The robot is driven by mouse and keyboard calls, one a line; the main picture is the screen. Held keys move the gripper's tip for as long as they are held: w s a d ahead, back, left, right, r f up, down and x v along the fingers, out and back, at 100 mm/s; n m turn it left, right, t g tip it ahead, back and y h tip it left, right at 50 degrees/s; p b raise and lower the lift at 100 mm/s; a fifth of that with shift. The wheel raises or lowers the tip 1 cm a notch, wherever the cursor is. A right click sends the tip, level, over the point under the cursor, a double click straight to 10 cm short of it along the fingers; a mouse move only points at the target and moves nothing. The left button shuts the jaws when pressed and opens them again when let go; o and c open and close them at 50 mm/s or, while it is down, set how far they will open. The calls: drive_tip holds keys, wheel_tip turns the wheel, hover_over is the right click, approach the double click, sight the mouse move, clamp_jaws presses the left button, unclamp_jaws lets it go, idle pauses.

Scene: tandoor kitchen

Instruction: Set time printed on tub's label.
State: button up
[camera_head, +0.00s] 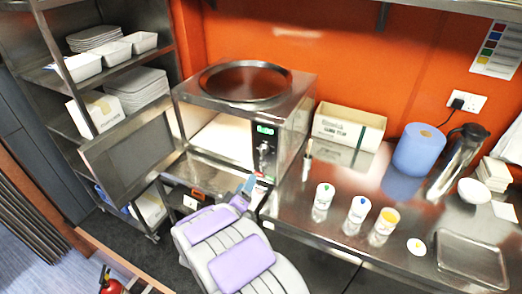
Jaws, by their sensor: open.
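A steel oven (297,105) stands on the counter, with a round dark top and its front door (128,155) swung open to the left. Its dark control panel has a small lit green display (265,130) and a knob (264,149) below it. Several small tubs stand right of the oven: one marked green (323,198), one marked blue (357,212) and one with orange (384,224). Any printing on their labels is too small to read. My gripper (255,186) is open, low in front of the oven and below the panel, apart from the knob. My arm partly hides the counter front.
A cardboard box (348,128), a blue roll (420,150), a steel jug (458,160) and a white bowl (474,192) stand along the back. A steel tray (472,262) lies at the right front. A shelf rack (62,118) stands left, near the open door.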

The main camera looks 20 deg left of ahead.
sight(262, 153)
drive_tip(key=w, duration=1.1)
drive_tip(key=w+a+b, duration=0.1)
drive_tip(key=w, duration=0.5)
drive_tip(key=shift+f, duration=0.15)
drive_tip(key=shift+c, duration=0.4)
drive_tip(key=c, duration=1)
drive_tip(key=shift+o, duration=0.2)
